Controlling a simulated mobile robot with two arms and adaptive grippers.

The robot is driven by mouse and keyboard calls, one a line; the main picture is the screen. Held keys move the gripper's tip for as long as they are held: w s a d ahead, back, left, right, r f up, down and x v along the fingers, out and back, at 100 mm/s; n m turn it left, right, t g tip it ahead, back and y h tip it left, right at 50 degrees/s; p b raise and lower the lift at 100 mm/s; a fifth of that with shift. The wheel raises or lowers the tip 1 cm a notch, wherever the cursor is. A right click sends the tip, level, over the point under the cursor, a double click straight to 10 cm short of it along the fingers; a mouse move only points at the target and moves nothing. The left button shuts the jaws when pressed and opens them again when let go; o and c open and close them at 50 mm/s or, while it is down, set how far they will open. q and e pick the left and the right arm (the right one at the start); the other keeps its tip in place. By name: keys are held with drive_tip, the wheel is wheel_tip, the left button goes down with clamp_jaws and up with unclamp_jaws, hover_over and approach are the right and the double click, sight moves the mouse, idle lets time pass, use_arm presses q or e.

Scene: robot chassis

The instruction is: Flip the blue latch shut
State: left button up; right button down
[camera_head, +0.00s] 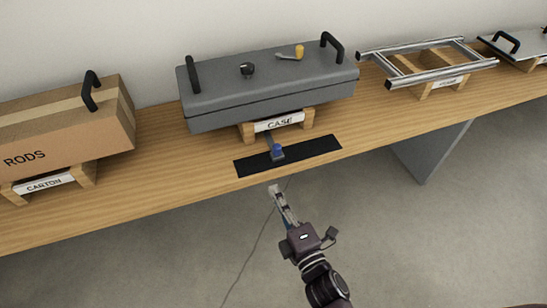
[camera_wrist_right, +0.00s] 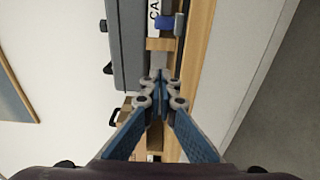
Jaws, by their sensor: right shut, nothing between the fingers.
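The blue latch (camera_head: 277,150) is a small blue piece with a grey part, on a black strip (camera_head: 310,152) at the table's front edge, below the grey case (camera_head: 270,90). A grey bar runs from it toward the case's wooden stand. I cannot tell the latch's exact angle. It also shows near the top of the right wrist view (camera_wrist_right: 165,22). My right gripper (camera_head: 274,189) is shut and empty, in front of the table edge and just short of the latch, not touching it. In the wrist view its fingertips (camera_wrist_right: 160,78) meet. My left gripper is not in view.
A carton (camera_head: 60,130) marked RODS stands at the left, and a ladder (camera_head: 430,62) lies on a stand at the right. The case carries two black handles, a black knob (camera_head: 247,70) and a yellow-handled tool (camera_head: 299,52). The tabletop (camera_head: 180,170) left of the strip is clear.

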sight(277, 150)
drive_tip(key=x, duration=1)
drive_tip(key=shift+w+r+b, duration=0.1)
drive_tip(key=shift+b, duration=0.2)
drive_tip(key=shift+w+d, duration=0.7)
drive_tip(key=shift+d, duration=0.4)
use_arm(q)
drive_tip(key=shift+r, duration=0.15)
use_arm(e)
drive_tip(key=shift+w+d, duration=0.4)
drive_tip(key=shift+d, duration=0.15)
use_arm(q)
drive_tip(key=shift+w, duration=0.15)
